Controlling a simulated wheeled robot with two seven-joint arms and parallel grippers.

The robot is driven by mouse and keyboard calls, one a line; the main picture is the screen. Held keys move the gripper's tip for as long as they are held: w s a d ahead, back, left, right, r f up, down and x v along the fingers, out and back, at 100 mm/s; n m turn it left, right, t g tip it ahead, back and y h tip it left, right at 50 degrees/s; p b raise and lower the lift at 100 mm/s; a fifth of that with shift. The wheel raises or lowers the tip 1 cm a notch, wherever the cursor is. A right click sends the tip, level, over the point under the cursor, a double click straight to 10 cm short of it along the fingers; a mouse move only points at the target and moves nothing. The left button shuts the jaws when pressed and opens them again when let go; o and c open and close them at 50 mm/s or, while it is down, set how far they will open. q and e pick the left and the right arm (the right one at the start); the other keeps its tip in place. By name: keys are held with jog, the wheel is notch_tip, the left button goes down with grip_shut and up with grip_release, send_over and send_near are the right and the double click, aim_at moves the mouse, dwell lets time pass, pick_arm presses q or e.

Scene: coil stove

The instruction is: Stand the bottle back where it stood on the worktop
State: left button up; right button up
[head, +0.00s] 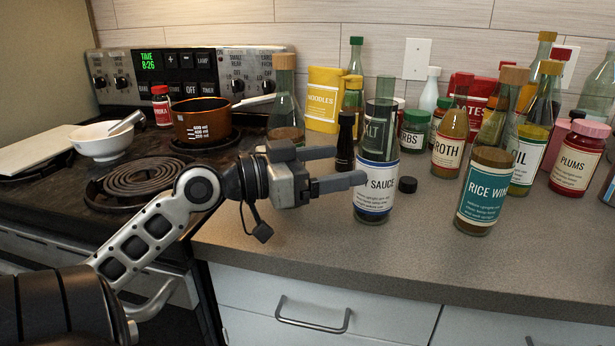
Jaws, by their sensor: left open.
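A green glass bottle with a white and blue label reading "Y SAUCE" (376,199) stands upright on the grey worktop (300,240), with no cap on its neck. My left gripper (351,166) is open and empty, coming from the left, its fingers pointing right at this bottle. The nearer finger overlaps the label's left edge and hides its first letters; I cannot tell whether it touches. The farther fingertip ends just left of the bottle. A small black cap (407,185) lies on the worktop right of the bottle. My right gripper is not in view.
A rice wine bottle (484,195) stands to the right. Behind are a dark slim bottle (345,145), a broth bottle (451,135), an herbs jar (413,132) and a plums jar (578,160). The stove (142,185) holds a pot (202,122) and bowl (97,141). The front worktop is clear.

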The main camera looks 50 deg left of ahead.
pick_arm(q)
jog(key=shift+b+v, duration=0.35)
jog(key=shift+v, duration=1.8)
jog(key=shift+r, duration=0.1)
